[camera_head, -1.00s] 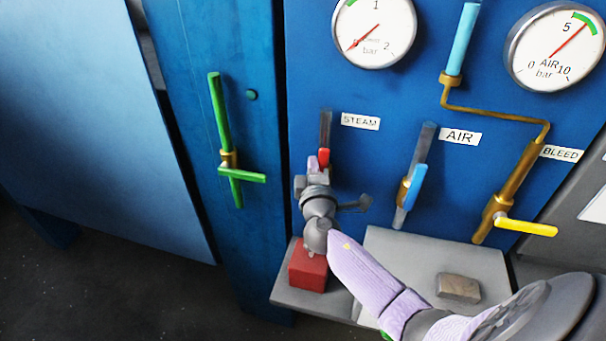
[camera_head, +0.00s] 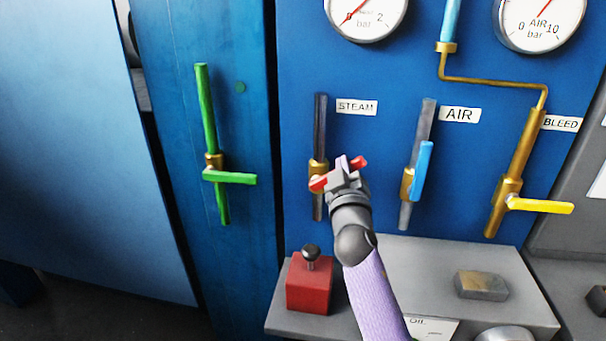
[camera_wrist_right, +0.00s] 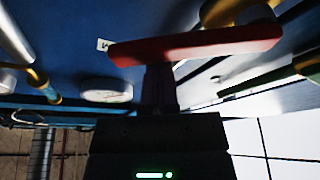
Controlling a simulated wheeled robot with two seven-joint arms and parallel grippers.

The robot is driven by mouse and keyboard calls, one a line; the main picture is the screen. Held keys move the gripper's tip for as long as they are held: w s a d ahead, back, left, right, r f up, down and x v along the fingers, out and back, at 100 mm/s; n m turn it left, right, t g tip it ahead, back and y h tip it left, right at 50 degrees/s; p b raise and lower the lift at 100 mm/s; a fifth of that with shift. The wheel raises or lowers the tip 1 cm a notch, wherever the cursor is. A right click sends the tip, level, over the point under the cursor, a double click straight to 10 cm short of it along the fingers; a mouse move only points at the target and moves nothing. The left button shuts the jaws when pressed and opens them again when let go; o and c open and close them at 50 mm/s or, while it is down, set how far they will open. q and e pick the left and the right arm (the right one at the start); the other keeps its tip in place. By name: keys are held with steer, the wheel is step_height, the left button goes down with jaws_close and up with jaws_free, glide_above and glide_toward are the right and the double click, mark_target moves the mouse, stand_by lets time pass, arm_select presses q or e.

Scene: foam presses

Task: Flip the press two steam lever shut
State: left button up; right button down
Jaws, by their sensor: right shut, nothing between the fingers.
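The red steam lever (camera_head: 319,184) sits on a dark vertical pipe with a brass valve, below the STEAM label. It lies across the pipe, its right end tilted up in the head view. My right gripper (camera_head: 342,163) is shut and empty at the lever and hides its middle. In the right wrist view the red lever (camera_wrist_right: 195,45) runs crosswise just in front of my shut fingers (camera_wrist_right: 160,85). It appears to touch them, but I cannot be sure. My left gripper is not in view.
The blue AIR lever (camera_head: 421,170) stands close to the right, and the yellow BLEED lever (camera_head: 540,205) farther right. A green lever (camera_head: 230,177) is on the left post. Below, a red block with a black knob (camera_head: 309,285) stands on a grey shelf (camera_head: 415,262).

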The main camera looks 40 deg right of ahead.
arm_select(q)
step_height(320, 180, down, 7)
steer(key=b, duration=0.6)
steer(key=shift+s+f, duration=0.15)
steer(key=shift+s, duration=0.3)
arm_select(e)
steer(key=f+m+h, duration=0.1)
steer(key=m, duration=0.2)
steer(key=s+d+f+m+g+h, duration=0.1)
steer(key=m, duration=0.2)
steer(key=f+m+g+h, duration=0.1)
steer(key=f+m, duration=0.1)
steer(key=m, duration=0.1)
steer(key=shift+s+d+f+m, duration=0.1)
steer(key=shift+s+d+m, duration=0.2)
steer(key=shift+s+m, duration=0.1)
steer(key=shift+g+h, duration=0.3)
